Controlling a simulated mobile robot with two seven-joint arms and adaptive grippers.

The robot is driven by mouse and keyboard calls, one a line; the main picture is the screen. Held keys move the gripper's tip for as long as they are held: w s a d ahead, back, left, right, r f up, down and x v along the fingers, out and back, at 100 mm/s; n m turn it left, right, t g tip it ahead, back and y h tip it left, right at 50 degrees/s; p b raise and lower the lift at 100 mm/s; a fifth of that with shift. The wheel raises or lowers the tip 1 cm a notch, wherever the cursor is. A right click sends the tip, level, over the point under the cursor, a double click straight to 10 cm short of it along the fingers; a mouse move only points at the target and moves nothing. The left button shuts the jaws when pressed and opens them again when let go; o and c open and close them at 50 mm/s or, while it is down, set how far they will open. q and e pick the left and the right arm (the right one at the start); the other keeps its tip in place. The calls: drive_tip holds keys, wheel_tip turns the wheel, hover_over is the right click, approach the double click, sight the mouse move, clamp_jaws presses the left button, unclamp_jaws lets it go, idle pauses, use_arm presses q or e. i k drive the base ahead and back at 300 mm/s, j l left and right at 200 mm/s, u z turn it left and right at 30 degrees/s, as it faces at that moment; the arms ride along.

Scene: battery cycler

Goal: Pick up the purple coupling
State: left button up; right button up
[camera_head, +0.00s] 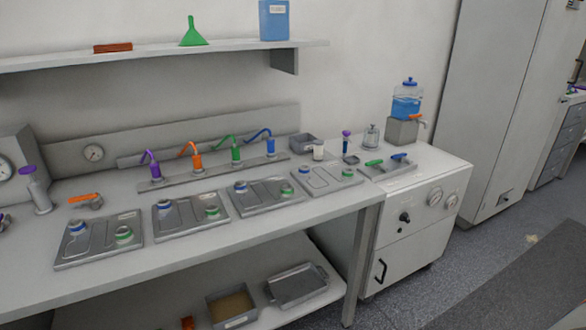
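A purple hooked piece (152,163), which looks like the purple coupling, stands on the left of a grey rail (210,173) at the back of the bench. Orange (194,155), green (235,150) and blue (269,142) pieces of like shape stand in a row to its right. A purple-topped grey fitting (38,190) stands farther left on the bench. Neither of my grippers is in view.
Several grey plates with coloured-ring ports (98,240) lie along the bench front (170,257). An orange-handled valve (86,200) sits near the left plate. A shelf (150,56) hangs above. A white cabinet (412,222) and blue water container (406,103) are at right.

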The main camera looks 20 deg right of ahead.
sight(154, 165)
drive_tip(key=i+l+z, duration=0.3)
drive_tip(key=i+l, duration=0.45)
drive_tip(key=i, duration=0.05)
